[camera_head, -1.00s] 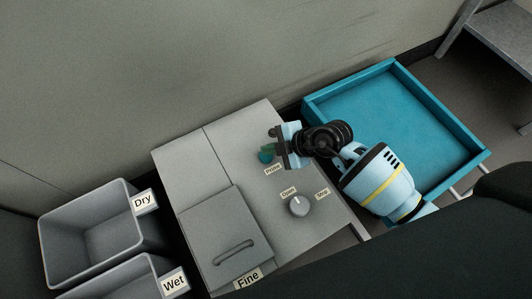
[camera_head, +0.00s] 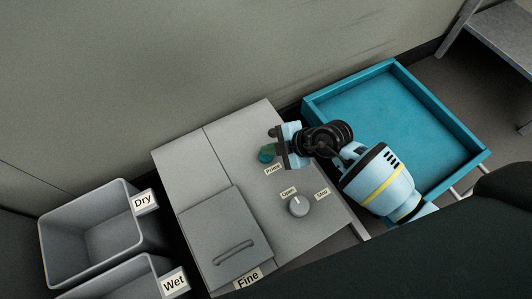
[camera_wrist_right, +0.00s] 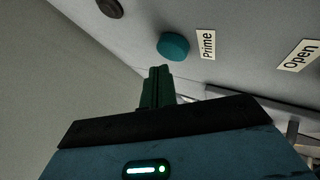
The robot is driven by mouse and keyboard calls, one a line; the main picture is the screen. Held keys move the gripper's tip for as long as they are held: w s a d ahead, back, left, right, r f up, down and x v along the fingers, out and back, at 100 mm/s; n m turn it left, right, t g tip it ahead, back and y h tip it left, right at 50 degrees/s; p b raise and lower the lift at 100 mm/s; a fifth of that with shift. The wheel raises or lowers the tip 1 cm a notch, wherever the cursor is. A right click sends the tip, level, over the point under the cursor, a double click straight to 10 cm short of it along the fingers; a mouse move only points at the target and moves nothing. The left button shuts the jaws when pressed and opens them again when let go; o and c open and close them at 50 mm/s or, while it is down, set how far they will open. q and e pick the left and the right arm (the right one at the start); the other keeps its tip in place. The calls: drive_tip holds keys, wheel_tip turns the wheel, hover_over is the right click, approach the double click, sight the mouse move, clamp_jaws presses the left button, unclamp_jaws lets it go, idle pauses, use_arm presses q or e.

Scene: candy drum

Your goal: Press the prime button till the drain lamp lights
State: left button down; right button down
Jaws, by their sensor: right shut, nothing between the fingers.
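The prime button (camera_head: 265,157) is a small teal disc on the grey cabinet top, beside its "Prime" label (camera_head: 272,170). In the right wrist view the button (camera_wrist_right: 173,46) stands just beyond my fingertips. My right gripper (camera_head: 269,148) is over the button from the right, its green fingers shut with nothing between them. The shut fingers (camera_wrist_right: 158,72) point at the button's near edge; I cannot tell whether they touch it. A dark round piece (camera_wrist_right: 110,7) on the same panel shows no light; I cannot tell if it is the drain lamp. My left gripper is not in view.
A grey knob (camera_head: 299,206) sits between the "Open" and "Stop" labels. A handled hatch (camera_head: 217,225) is at the front left, above the "Fine" label. Grey bins marked Dry (camera_head: 75,214) and Wet (camera_head: 128,270) stand left. A teal tray (camera_head: 400,115) lies right.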

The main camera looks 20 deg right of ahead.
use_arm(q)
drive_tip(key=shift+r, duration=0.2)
use_arm(e)
drive_tip(key=shift+f, duration=0.4)
